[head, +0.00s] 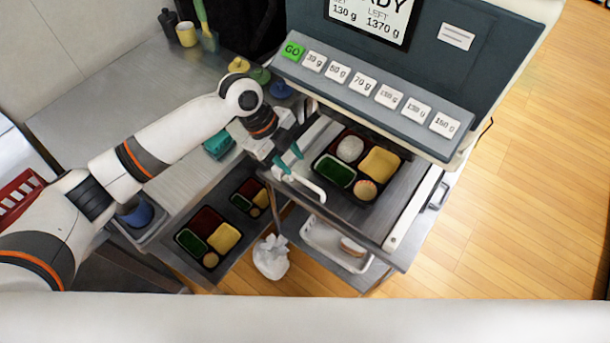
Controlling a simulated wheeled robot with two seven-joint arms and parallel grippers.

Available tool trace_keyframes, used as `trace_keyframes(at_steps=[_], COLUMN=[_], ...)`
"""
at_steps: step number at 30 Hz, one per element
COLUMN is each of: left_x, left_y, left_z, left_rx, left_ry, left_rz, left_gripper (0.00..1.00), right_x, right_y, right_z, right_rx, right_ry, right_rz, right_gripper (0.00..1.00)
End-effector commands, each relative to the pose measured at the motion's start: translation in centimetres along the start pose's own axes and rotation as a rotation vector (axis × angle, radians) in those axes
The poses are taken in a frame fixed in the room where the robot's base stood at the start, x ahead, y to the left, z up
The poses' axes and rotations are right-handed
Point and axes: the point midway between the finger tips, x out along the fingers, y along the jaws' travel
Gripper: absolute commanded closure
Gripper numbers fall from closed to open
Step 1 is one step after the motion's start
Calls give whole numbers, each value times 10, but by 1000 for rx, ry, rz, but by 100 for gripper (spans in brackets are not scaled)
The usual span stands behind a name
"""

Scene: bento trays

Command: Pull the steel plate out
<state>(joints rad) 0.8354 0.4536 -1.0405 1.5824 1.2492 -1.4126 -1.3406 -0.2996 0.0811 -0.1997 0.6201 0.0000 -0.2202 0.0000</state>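The steel plate (327,212) lies under the weighing machine, with a white bar handle (305,184) along its front edge. A black bento tray (343,194) sits on the plate and holds white, yellow, green and tan food. My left gripper (290,158) is at the left end of the handle. Its two teal fingers are apart, and one overlaps the handle in the picture. I cannot tell whether it touches the handle. No thing shows between the fingers. My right gripper is not in view.
The machine (370,86) with its row of buttons overhangs the plate's back. A lower shelf at left holds more filled trays (208,237). A white bag (271,257) and a white basket (322,241) are below the plate. The wooden floor at right is clear.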

Motion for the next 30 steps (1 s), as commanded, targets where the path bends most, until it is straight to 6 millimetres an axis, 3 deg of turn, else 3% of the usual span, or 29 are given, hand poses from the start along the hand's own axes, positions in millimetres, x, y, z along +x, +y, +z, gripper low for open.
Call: trace_keyframes(at_steps=[6,12,25,30], left_x=[44,72,82,82], left_y=[0,0,0,0], left_z=[2,1,0,0], left_rx=[-1,-1,0,0], left_ry=[-1,0,1,1], left_rz=[-2,0,2,1], left_gripper=[67,67,67,94], right_x=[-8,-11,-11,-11], right_y=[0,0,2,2], right_z=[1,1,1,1], right_rx=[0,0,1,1], right_ry=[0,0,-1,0], right_rz=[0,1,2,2], right_gripper=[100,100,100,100])
